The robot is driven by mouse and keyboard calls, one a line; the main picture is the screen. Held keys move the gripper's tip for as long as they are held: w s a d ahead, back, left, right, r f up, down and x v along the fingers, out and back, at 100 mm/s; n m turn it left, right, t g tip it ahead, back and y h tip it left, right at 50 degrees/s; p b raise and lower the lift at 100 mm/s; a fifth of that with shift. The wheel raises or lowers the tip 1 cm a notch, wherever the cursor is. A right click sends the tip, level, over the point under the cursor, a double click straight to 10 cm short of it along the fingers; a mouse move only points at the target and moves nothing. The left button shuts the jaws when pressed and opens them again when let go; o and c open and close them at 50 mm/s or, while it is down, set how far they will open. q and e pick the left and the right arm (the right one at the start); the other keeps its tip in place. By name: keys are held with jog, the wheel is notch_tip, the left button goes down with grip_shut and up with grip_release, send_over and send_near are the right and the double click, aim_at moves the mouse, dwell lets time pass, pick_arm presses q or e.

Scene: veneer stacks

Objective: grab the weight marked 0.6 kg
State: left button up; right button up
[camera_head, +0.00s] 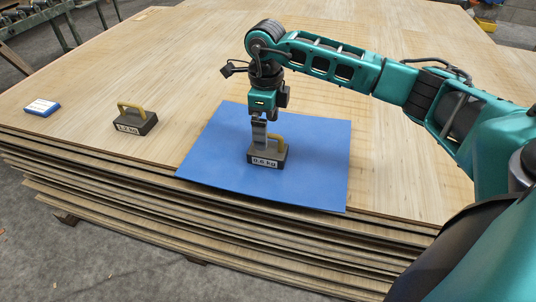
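The weight marked 0.6 kg (267,157) is a dark block with a yellow handle. It sits upright on a blue mat (222,150) near the front of the veneer stack. My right gripper (259,138) points straight down at the left part of its handle, and its fingers hide that part. I cannot tell whether the fingers are closed on the handle or only around it. A second dark weight with a yellow handle (135,122) stands to the left on bare veneer; its label is too small to read surely. My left gripper is not in view.
The veneer stack (210,60) has a wide, mostly bare top and uneven front edges. A small blue and white object (42,107) lies at its left. A roller conveyor (45,20) stands at the back left.

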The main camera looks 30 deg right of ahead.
aim_at(275, 156)
notch_tip(275, 156, down, 3)
jog(key=shift+r, duration=0.1)
jog(key=f+b, duration=0.2)
jog(key=f, duration=0.3)
jog(key=shift+d+f, duration=0.15)
jog(key=shift+d, duration=0.05)
jog(key=c, duration=1.5)
jog(key=shift+w, duration=0.1)
jog(key=shift+c, duration=0.3)
jog(key=shift+r, duration=0.25)
